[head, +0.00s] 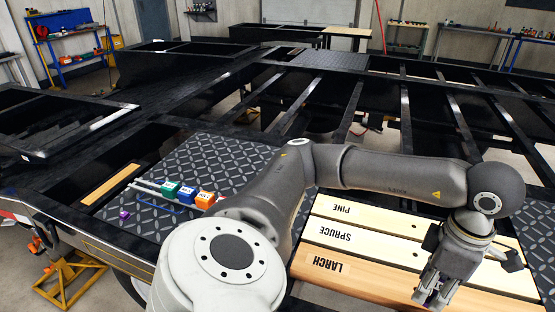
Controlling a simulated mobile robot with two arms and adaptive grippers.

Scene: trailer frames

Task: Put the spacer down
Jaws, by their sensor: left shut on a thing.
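My left gripper (434,290) points down at the lower right, over the right part of the labelled boards. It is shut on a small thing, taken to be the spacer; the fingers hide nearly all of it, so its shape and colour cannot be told. Below and beside the gripper lie three pale boards: the larch board (360,273) nearest, the spruce board (375,243) behind it, and the pine board (385,217) farthest. I cannot tell whether the fingertips or the held thing touch the larch board. My right gripper is not in view.
Green (171,189), blue (187,194) and orange (205,200) blocks stand on the dark tread plate (225,160) at left, near a small purple piece (124,214) and thin rods. Black trailer frames with open gaps fill the back. My arm spans the middle.

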